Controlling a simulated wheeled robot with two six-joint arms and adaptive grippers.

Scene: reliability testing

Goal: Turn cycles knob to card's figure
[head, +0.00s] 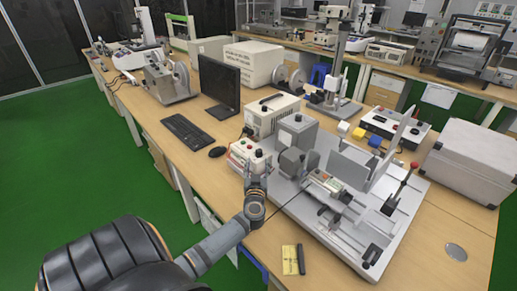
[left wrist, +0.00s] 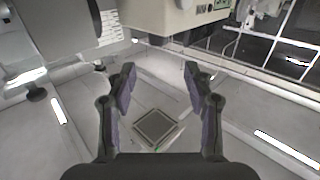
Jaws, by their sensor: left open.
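A small white control box (head: 238,152) with a red part and dark knobs stands at the left front corner of the grey test rig. Its labels are too small to read, so I cannot tell which knob is the cycles knob. A yellow card (head: 289,260) lies on the bench near the front edge; its figure is not legible. My left gripper (head: 254,167) points upward just in front of the control box and hides part of it. In the left wrist view, the left gripper (left wrist: 160,88) has its fingers apart with nothing between them. My right gripper is not in view.
A black pen-like object (head: 301,259) lies beside the card. The test rig's base plate (head: 335,235) fills the bench to the right. A mouse (head: 217,152), keyboard (head: 188,133) and monitor (head: 219,88) stand to the left.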

